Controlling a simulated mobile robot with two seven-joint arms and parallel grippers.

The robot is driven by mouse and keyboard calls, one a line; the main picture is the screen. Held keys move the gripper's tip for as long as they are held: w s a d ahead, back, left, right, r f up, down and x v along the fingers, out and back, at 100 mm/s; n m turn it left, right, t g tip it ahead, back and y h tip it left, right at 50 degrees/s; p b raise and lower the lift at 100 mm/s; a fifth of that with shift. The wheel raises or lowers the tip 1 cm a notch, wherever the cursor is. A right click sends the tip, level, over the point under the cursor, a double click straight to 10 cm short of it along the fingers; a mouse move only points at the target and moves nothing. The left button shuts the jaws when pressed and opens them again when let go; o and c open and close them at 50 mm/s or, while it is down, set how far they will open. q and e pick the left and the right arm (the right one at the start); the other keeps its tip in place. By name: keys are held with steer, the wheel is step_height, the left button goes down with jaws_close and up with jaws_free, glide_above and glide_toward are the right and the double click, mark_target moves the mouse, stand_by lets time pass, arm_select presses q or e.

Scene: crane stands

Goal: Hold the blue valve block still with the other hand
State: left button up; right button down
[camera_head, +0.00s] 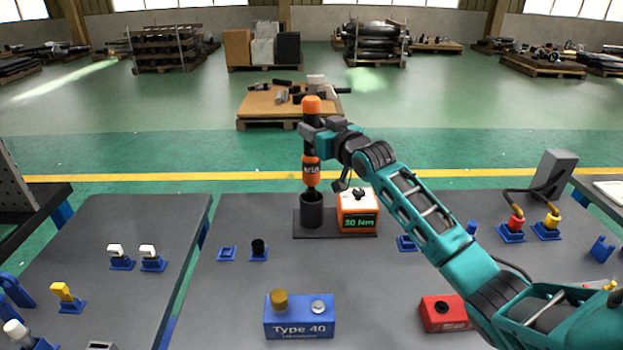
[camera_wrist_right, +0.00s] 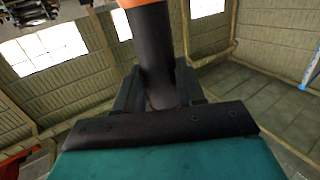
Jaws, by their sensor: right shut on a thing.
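The blue valve block (camera_head: 300,332), labelled "Type 40", sits on the near middle of the table, with a brass-coloured knob on its left and a silver round part on its right. My right gripper (camera_head: 311,130) is shut on the dark middle of an orange and black power driver (camera_head: 311,172). The driver is upright, its lower end in or just above a black cup holder (camera_head: 312,211); I cannot tell which. The right wrist view shows the driver's dark body (camera_wrist_right: 163,60) between the fingers. My left gripper is not in view, and nothing grips the blue block.
An orange box (camera_head: 357,222) reading "30 Nm" stands beside the cup holder. A red block (camera_head: 443,314) lies right of the blue block, near my right arm. Small blue holders stand around. The table (camera_head: 225,300) is bare left of the blue block.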

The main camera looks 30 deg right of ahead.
mark_target(316, 114)
steer(key=shift+r, duration=1.85)
stand_by(1.4)
